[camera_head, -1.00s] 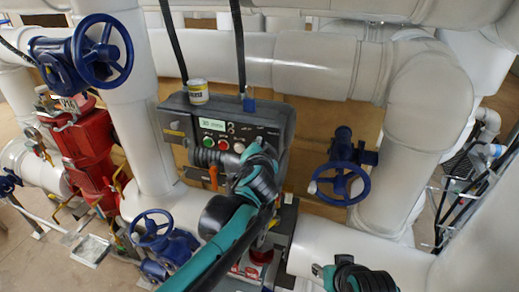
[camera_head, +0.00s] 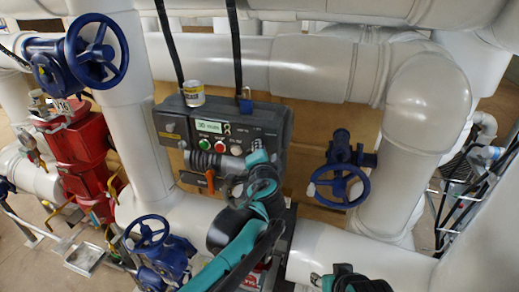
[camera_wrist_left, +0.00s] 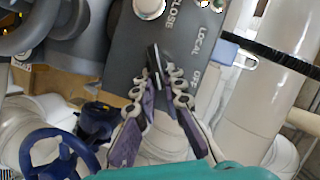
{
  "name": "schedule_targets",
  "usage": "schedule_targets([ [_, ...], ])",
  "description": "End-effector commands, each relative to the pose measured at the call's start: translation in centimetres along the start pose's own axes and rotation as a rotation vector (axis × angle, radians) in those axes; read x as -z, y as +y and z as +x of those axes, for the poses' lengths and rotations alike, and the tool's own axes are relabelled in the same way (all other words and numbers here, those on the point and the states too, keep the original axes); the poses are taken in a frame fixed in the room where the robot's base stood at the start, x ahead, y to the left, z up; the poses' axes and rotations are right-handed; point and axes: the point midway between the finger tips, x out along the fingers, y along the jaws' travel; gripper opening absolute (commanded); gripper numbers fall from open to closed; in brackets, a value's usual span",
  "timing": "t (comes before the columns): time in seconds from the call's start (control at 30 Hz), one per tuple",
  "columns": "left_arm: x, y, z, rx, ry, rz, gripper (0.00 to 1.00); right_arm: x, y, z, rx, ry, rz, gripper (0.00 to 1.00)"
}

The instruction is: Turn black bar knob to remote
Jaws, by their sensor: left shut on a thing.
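The black bar knob (camera_wrist_left: 153,60) shows in the left wrist view on a dark grey panel, near the printed words LOCAL and OFF. My left gripper (camera_wrist_left: 160,78) is shut on it, with the fingertips at its two sides. In the head view my left gripper (camera_head: 258,165) is at the lower right of the grey control box (camera_head: 272,118), and the knob is hidden behind it. Part of my right arm shows at the bottom edge of the head view; I cannot tell the state of its gripper.
The box front has a lit display (camera_head: 210,127), a green button (camera_head: 204,144), a red button (camera_head: 219,146), a white button (camera_head: 236,150) and an orange lever (camera_head: 210,181). A can (camera_head: 194,94) stands on top. Blue handwheels (camera_head: 338,187) and white pipes surround the box.

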Motion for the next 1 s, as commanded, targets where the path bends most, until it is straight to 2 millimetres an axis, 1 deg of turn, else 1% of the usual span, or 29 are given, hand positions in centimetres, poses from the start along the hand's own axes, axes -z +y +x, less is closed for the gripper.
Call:
schedule_targets([
  [0.13, 0.0, 0.0, 0.0, 0.0, 0.0, 0.0, 0.0, 0.0, 0.0, 0.0, 0.0, 0.0, 0.0, 0.4],
  [0.17, 0.0, -0.1, 0.0, 0.0, 0.0, 0.0, 0.18, 0.0, 0.0, 0.0, 0.0, 0.0, 0.0, 0.4],
  [0.2, 0.0, 0.0, 0.0, 0.0, 0.0, 0.0, 0.28, 0.0, 0.0, 0.0, 0.0, 0.0, 0.0, 0.4],
  [0.23, 0.0, 0.0, 0.0, 0.0, 0.0, 0.0, 0.31, 0.0, 0.0, 0.0, 0.0, 0.0, 0.0, 0.4],
  [0.5, 0.0, 0.0, 0.0, 0.0, 0.0, -0.001, 0.31, 0.0, 0.0, 0.0, 0.0, 0.0, 0.0, 0.4],
  [0.57, 0.0, 0.0, -0.2, 0.0, 0.0, 0.0, 0.31, 0.0, 0.0, 0.0, 0.0, 0.0, 0.0, 0.4],
  [0.63, 0.0, 0.0, -0.9, -0.001, 0.001, 0.0, 0.31, 0.0, 0.0, 0.0, 0.0, 0.0, 0.0, 0.4],
  [0.77, 0.1, 0.0, -3.1, -0.001, 0.003, 0.0, 0.31, 0.0, 0.0, 0.0, 0.0, 0.0, 0.0, 0.4],
  [1.0, 0.1, 0.1, -8.4, -0.002, 0.002, 0.001, 0.31, 0.0, 0.0, 0.0, 0.0, 0.0, 0.0, 0.4],
])
